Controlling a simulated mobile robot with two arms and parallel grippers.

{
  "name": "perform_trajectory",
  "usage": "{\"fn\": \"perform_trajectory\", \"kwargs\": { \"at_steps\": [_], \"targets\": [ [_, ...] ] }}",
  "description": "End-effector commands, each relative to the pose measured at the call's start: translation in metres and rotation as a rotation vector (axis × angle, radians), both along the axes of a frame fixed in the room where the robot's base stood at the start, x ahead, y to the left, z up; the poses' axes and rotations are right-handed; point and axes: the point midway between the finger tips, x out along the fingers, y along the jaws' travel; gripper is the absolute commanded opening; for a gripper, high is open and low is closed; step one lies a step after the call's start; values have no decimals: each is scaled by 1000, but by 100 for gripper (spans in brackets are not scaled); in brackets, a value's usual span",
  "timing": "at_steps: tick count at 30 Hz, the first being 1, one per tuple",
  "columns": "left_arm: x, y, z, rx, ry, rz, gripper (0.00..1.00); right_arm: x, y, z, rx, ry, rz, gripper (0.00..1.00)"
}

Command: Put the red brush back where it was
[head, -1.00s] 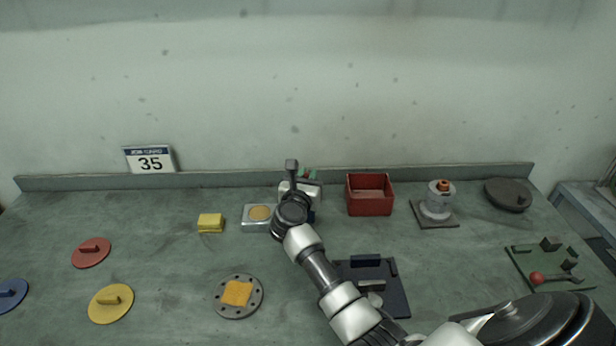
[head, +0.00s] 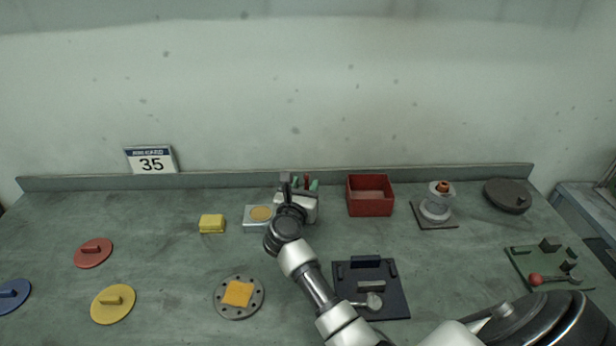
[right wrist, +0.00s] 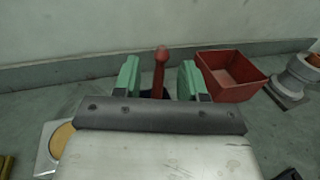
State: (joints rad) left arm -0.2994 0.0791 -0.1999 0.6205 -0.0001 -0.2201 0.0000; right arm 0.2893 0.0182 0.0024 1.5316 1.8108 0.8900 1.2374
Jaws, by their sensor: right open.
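The red brush (right wrist: 160,70) stands upright between the green fingertips of my right gripper (right wrist: 158,80) in the right wrist view. The gripper is open, with a gap on both sides of the red handle. A dark blue thing at the handle's foot is mostly hidden by my gripper, so I cannot tell how the brush is seated. In the head view my right gripper (head: 304,185) is at the back middle of the bench, with a bit of the red brush (head: 307,181) showing between its fingertips. My left gripper is out of view.
A red open box (head: 370,208) stands just right of the gripper. A metal block with a tan disc (head: 258,215) and a yellow block (head: 212,224) are to its left. A dark fixture board (head: 390,303) and a bolted flange (head: 239,308) are nearer. The wall is close behind.

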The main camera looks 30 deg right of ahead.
Motion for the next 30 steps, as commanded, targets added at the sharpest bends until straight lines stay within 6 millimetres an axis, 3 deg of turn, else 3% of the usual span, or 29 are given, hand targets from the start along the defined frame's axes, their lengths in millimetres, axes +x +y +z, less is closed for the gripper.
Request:
{"fn": "perform_trajectory", "kwargs": {
  "at_steps": [6,12,30],
  "targets": [
    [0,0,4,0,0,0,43,-32,38,0,4,2,1,42],
    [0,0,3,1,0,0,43,-49,57,0,2,1,1,42],
    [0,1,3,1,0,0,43,-53,62,1,0,0,0,42]
  ]
}}
